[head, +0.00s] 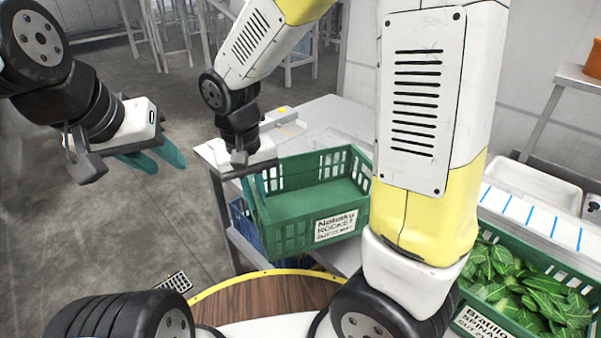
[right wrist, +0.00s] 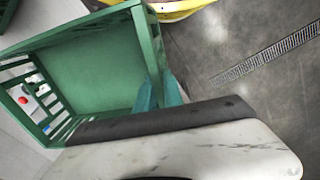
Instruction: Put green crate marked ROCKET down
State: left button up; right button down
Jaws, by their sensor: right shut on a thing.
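The green crate marked ROCKET (head: 292,204) is empty, with its white label facing me. It is at the near left edge of the steel table (head: 335,113), its near left part out past the edge. I cannot tell whether it touches the tabletop. My right gripper (head: 258,192) is shut on the crate's left rim; in the right wrist view its teal fingers (right wrist: 159,92) straddle the rim of the crate (right wrist: 95,75). My left gripper (head: 153,158) is open and empty, over the floor to the left. My arm hides the crate's right end.
A blue crate (head: 242,220) sits on a shelf below the tabletop. At the right, another green crate (head: 535,262) labelled for spinach holds green leaves, beside a white basin (head: 535,185). The tabletop behind is mostly clear.

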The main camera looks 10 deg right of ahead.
jog(key=w+f, duration=0.2)
jog(key=w, duration=0.5)
jog(key=w+a+f, duration=0.1)
jog(key=w+f, duration=0.2)
jog(key=w, duration=0.5)
jog(key=shift+w+a, duration=0.2)
jog(key=shift+w, duration=0.1)
jog(key=c, duration=1.5)
grip_release()
jog(key=shift+o, duration=0.2)
